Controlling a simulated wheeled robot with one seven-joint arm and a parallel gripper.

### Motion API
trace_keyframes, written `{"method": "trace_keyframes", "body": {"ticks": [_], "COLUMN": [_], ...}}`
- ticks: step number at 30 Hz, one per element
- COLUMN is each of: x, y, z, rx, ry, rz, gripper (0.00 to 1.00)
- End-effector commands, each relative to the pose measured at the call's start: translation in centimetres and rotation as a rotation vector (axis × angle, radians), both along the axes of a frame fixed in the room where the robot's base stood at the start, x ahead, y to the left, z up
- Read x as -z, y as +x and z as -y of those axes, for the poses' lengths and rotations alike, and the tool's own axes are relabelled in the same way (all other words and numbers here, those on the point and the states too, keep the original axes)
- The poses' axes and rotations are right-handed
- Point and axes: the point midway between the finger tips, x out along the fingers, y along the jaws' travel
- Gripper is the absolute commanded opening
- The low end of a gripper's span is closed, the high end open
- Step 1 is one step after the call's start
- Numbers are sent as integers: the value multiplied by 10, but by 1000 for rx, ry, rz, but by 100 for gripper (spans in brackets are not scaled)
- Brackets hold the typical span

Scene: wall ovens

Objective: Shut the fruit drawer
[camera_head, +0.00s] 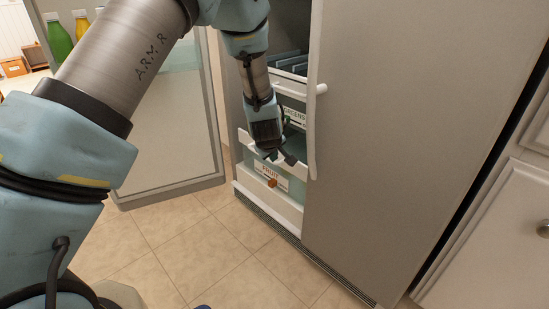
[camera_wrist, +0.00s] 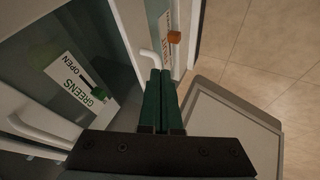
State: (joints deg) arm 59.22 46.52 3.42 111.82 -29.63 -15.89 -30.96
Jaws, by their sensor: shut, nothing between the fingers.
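How far the drawer stands out is hard to tell. My gripper (camera_head: 272,157) is shut and empty, pointing down just above the drawer's label in the head view. In the wrist view its green fingers (camera_wrist: 160,78) are together, close beside a white curved handle (camera_wrist: 149,58); I cannot tell whether they touch it.
The greens label (camera_wrist: 78,84) is on the drawer above, left of my fingers in the wrist view. The left fridge door (camera_head: 172,140) stands open; the right door (camera_head: 400,130) is closed beside the drawers. Tiled floor (camera_head: 205,255) is clear in front.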

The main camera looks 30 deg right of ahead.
Motion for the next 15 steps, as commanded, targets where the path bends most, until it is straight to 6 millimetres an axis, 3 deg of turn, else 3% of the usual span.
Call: {"method": "trace_keyframes", "body": {"ticks": [3,10,15], "x": [-20,-36,-45], "y": [-10,-19,3], "z": [-7,-17,-22], "rx": [0,0,0], "ry": [-2,0,10], "rz": [1,1,-1], "gripper": [0,0,0]}}
